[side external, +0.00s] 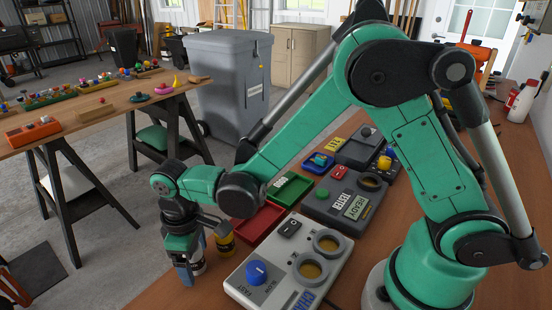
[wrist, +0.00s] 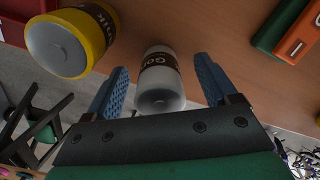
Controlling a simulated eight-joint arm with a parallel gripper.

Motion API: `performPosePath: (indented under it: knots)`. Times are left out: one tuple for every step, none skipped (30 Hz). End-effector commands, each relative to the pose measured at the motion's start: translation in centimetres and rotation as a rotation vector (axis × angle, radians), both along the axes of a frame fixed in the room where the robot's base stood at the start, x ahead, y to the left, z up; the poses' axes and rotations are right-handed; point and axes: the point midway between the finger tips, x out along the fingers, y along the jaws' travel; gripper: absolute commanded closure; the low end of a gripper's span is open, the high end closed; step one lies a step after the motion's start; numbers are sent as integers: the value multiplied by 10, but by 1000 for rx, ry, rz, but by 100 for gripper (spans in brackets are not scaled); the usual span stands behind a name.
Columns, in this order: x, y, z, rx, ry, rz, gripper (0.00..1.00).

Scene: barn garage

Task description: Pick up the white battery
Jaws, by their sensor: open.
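The white battery (wrist: 160,78), with a dark brown label band, lies between the two blue fingers of my gripper (wrist: 162,66) in the wrist view. Small gaps show between it and both fingers, so my gripper is open around it. In the side external view, my gripper (side external: 190,262) points down at the table's near left edge, and the white battery (side external: 199,267) is mostly hidden behind a finger. A yellow battery (wrist: 72,42) stands just left of the white one in the wrist view; it also shows in the side external view (side external: 225,242).
A red tray (side external: 258,226) and a green tray (side external: 290,189) lie behind the batteries. A pale grey device with a blue knob (side external: 257,272) is to the right, with a dark tester (side external: 345,207) beyond. The table edge is close to my gripper.

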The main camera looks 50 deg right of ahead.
Motion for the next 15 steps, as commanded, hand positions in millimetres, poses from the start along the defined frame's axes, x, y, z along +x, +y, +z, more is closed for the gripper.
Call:
performPosePath:
  knots:
    - [0, 0, -1, 0, 0, 0, 21]
    - [0, 0, -1, 0, 0, 0, 21]
    - [0, 0, -1, 0, 0, 0, 21]
    - [0, 0, -1, 0, 0, 0, 21]
    - [0, 0, -1, 0, 0, 0, 21]
    - [0, 0, -1, 0, 0, 0, 21]
    - [0, 0, -1, 0, 0, 0, 26]
    - [0, 0, -1, 0, 0, 0, 35]
    - [0, 0, -1, 0, 0, 0, 46]
    - [0, 0, 0, 0, 0, 0, 55]
    - [0, 0, 0, 0, 0, 0, 63]
    - [0, 0, 0, 0, 0, 0, 75]
    - [0, 0, 0, 0, 0, 0, 83]
    - [0, 0, 0, 0, 0, 0, 92]
    - [0, 0, 0, 0, 0, 0, 100]
